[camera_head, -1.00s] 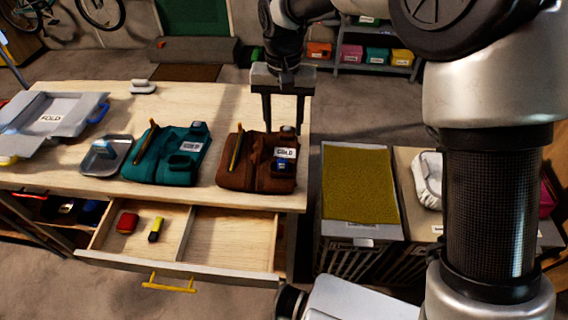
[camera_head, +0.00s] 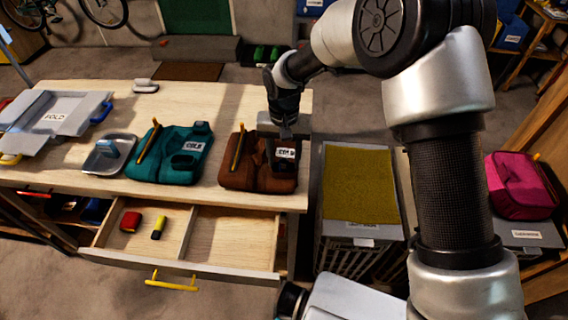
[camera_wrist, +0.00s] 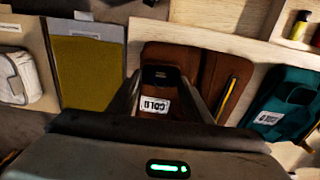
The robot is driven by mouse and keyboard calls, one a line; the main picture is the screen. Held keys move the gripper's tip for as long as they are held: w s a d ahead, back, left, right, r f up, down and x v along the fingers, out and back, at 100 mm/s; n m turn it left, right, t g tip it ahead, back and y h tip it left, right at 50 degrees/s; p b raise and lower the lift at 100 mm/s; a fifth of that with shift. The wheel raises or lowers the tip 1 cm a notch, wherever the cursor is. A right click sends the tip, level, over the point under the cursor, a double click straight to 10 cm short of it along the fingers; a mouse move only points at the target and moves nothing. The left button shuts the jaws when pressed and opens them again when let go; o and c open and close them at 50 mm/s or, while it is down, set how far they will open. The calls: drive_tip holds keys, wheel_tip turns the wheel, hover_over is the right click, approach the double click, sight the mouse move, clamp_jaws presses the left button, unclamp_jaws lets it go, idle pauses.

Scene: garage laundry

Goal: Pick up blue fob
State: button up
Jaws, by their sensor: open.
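My gripper (camera_head: 285,133) is above the back right part of a brown pouch (camera_head: 240,175). In the wrist view its two fingers (camera_wrist: 162,98) are open and apart, one on each side of the pouch's white COLD label (camera_wrist: 155,105) and a small dark item (camera_wrist: 160,76). No blue shows clearly on that item, and I cannot tell whether the fingers touch the pouch. No other loose blue fob is clear.
A teal pouch (camera_head: 160,165) lies left of the brown one on the wooden table (camera_head: 210,96). The open drawer (camera_head: 240,240) below holds a red item (camera_head: 131,221) and a yellow one (camera_head: 158,227). A yellow-topped bin (camera_head: 358,185) stands right of the table.

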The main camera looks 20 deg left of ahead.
drive_tip(key=c, duration=1.1)
drive_tip(key=shift+c, duration=0.2)
